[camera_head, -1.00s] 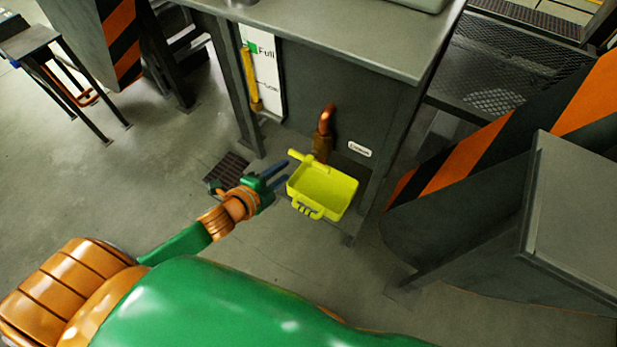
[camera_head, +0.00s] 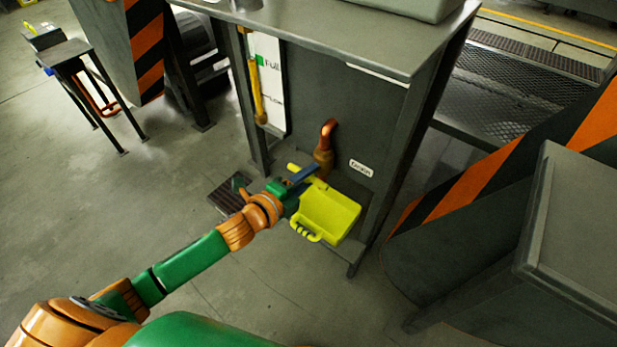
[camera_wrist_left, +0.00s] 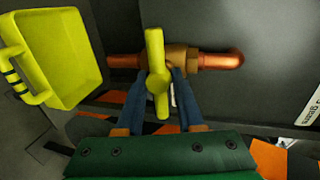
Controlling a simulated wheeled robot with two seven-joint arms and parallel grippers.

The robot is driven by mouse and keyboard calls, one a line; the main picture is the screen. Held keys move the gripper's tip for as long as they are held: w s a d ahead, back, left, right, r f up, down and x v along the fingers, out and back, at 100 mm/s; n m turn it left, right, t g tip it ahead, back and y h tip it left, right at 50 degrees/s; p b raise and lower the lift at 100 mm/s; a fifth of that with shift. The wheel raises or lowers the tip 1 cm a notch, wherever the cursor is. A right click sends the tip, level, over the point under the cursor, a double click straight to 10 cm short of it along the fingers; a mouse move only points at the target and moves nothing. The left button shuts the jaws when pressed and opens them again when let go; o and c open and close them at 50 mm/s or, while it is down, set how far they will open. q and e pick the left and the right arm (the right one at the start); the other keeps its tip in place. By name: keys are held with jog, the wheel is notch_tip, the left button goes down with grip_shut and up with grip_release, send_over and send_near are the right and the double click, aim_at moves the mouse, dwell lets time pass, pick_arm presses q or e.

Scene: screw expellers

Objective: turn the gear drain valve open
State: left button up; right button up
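The drain valve has a yellow-green bar handle (camera_wrist_left: 155,60) on a brass body (camera_wrist_left: 185,58) in a copper pipe (camera_wrist_left: 222,60). In the wrist view the handle stands upright, across the pipe. My left gripper (camera_wrist_left: 159,76) has its two blue fingers apart, one on each side of the handle's hub and lower part. Small gaps show beside the handle, so it does not look clamped. In the head view my left gripper (camera_head: 306,178) is at the handle (camera_head: 295,168) and hides part of it. My right gripper is not in view.
A yellow-green tray (camera_head: 330,216) with a side grip is close beside my left gripper, below the pipe. Behind is the grey tank cabinet (camera_head: 345,110) with a level gauge (camera_head: 268,85). A striped panel (camera_head: 470,185) stands at right.

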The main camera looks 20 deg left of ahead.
pick_arm(q)
jog(key=shift+w, duration=0.15)
grip_shut()
